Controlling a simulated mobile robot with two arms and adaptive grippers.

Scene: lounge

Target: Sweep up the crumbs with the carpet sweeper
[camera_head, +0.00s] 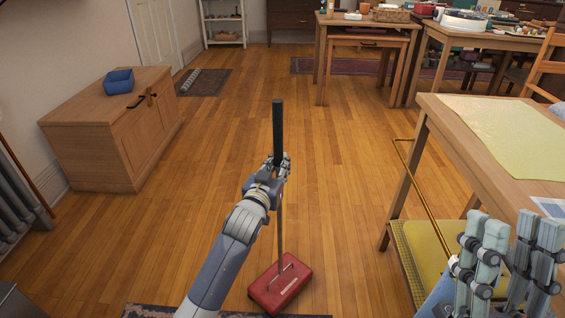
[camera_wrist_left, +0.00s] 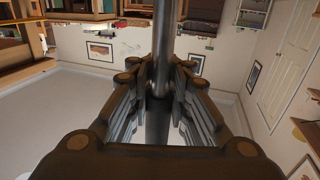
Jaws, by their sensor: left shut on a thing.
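The carpet sweeper has a red head (camera_head: 270,290) flat on the wood floor, close to a patterned rug at the bottom edge. Its thin pole rises to a black grip (camera_head: 278,128), nearly upright. My left gripper (camera_head: 275,162) is shut around the handle just below the black grip. The left wrist view shows the handle (camera_wrist_left: 164,38) running between the fingers (camera_wrist_left: 160,85). My right gripper (camera_head: 513,226) is at the lower right with its fingers apart and empty, in front of the table. I cannot make out any crumbs on the floor.
Dark rugs lie farther back. The middle floor (camera_head: 240,105) is clear.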

